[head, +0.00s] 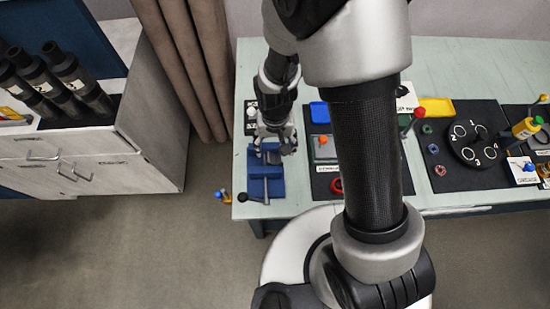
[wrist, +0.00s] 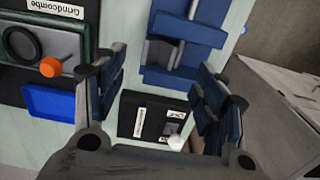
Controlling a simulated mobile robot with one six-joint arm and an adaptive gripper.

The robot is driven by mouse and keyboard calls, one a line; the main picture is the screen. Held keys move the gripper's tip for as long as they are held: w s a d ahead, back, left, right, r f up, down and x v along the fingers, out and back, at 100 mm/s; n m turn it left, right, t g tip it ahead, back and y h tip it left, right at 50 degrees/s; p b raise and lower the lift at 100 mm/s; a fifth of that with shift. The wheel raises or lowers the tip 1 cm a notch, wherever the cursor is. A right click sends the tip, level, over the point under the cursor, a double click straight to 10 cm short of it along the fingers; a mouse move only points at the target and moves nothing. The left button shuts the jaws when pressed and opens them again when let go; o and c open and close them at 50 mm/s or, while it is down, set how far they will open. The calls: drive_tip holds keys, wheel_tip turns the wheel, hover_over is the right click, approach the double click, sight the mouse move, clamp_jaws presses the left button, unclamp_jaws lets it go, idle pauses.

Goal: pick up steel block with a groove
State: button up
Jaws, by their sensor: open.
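My gripper (head: 276,138) is over the left end of the table, above a blue vise (head: 266,183). In the wrist view my gripper (wrist: 158,80) is open, its two blue-padded fingers wide apart with nothing between them. The vise (wrist: 178,78) is ahead at the top of that view. A grey metal piece (wrist: 160,53) shows between its blue parts; I cannot tell whether it is the steel block with a groove or part of the vise. No groove can be made out, and my gripper partly hides the vise in the head view.
A black box (wrist: 148,115) with white labels and a pale knob lies near the fingers. A blue tray (wrist: 48,103) and a device with an orange knob (wrist: 52,67) are to the left. A white cabinet (head: 150,130) stands left of the table (head: 470,60), across a floor gap.

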sight(275, 160)
wheel_tip(275, 160, down, 9)
drive_tip(key=shift+f+b, duration=0.15)
drive_tip(key=shift+b, duration=1.1)
drive_tip(key=c, duration=1.5)
drive_tip(key=shift+w, duration=0.1)
clamp_jaws()
drive_tip(key=shift+r, duration=0.2)
